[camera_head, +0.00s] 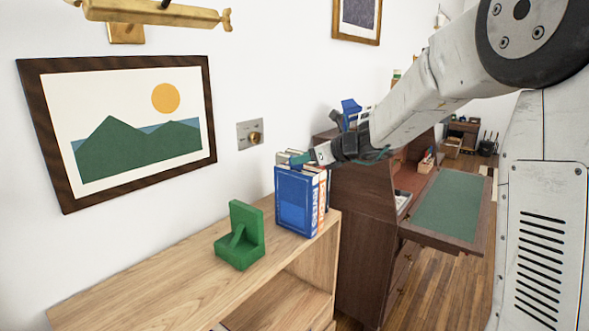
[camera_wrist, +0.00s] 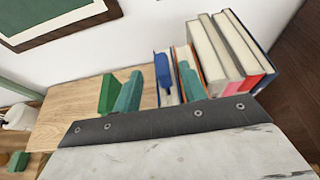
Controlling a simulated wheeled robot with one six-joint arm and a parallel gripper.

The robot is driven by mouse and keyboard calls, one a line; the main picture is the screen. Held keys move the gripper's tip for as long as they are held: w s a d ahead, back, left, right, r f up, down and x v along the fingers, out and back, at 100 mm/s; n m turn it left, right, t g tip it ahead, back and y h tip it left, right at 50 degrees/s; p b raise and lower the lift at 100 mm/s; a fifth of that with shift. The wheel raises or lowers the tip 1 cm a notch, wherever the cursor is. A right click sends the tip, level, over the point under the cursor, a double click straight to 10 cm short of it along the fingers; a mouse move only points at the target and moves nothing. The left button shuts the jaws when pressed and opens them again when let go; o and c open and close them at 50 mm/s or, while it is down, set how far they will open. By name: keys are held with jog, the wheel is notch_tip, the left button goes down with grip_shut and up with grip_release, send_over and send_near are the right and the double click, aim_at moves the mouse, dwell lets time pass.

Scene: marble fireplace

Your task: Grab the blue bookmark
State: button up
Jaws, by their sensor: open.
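The blue bookmark (camera_wrist: 162,72) shows in the wrist view as a narrow blue piece at the blue book (camera_wrist: 160,52) on the left end of the row. My gripper (camera_wrist: 159,80) is open, with one teal finger on the left of the bookmark and one on the right. I cannot tell whether either finger touches it. In the head view my gripper (camera_head: 301,158) is at the top of the blue book (camera_head: 297,202). The bookmark cannot be made out there.
The books stand upright on a wooden shelf (camera_head: 170,275). A green bookend (camera_head: 240,237) stands left of them, also in the wrist view (camera_wrist: 107,93). A dark wood desk (camera_head: 362,215) with a fold-down green top is to the right. The wall with a framed picture (camera_head: 130,130) is behind.

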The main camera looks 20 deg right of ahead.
jog(key=x, duration=0.5)
jog(key=shift+w+a, duration=0.15)
jog(key=shift+w, duration=0.3)
grip_shut()
